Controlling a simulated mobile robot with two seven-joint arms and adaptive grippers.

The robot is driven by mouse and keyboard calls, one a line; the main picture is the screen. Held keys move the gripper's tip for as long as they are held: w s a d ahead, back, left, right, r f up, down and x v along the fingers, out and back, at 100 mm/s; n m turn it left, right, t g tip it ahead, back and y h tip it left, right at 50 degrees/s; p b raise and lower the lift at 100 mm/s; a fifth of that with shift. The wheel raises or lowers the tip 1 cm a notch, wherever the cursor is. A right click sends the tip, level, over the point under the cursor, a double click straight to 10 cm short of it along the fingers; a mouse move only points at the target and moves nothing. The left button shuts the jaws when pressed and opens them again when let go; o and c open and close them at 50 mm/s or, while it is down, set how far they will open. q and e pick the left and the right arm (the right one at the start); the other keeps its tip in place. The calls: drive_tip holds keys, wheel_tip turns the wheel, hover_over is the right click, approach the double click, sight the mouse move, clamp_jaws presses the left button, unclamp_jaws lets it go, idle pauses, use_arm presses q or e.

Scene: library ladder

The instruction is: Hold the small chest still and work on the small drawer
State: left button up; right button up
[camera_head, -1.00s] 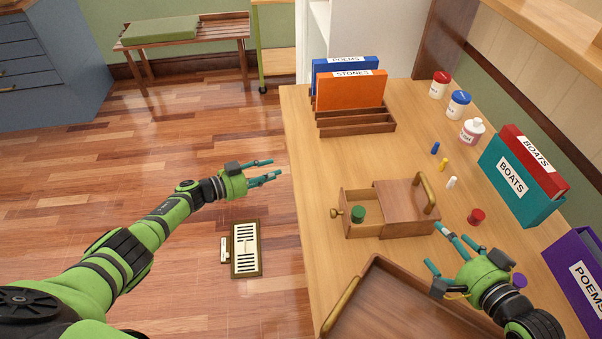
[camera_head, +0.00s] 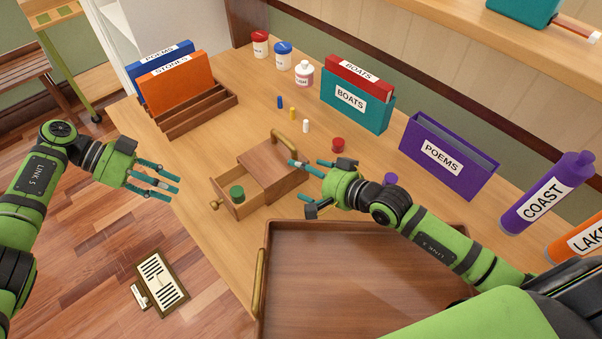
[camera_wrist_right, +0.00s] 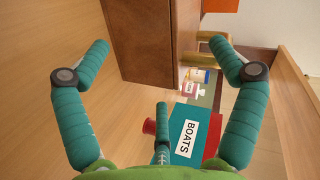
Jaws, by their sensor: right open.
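The small wooden chest (camera_head: 279,163) stands on the table with its brass handle (camera_head: 277,144) on the far side of its top. Its small drawer (camera_head: 245,204) is pulled out to the left, with a round knob (camera_head: 215,204) and a green cylinder (camera_head: 237,193) inside. My right gripper (camera_head: 301,181) is open and empty, just right of the chest; the right wrist view shows the chest side (camera_wrist_right: 150,40) beyond its spread fingers.
A wooden tray (camera_head: 360,225) with a brass handle lies in front of the chest. Small pegs, a red cap (camera_head: 338,145), and several jars stand behind. A book rack (camera_head: 195,112) is at the far left, teal (camera_head: 352,108) and purple (camera_head: 440,155) file boxes at right.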

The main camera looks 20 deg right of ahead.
drive_tip(key=shift+x, duration=1.2)
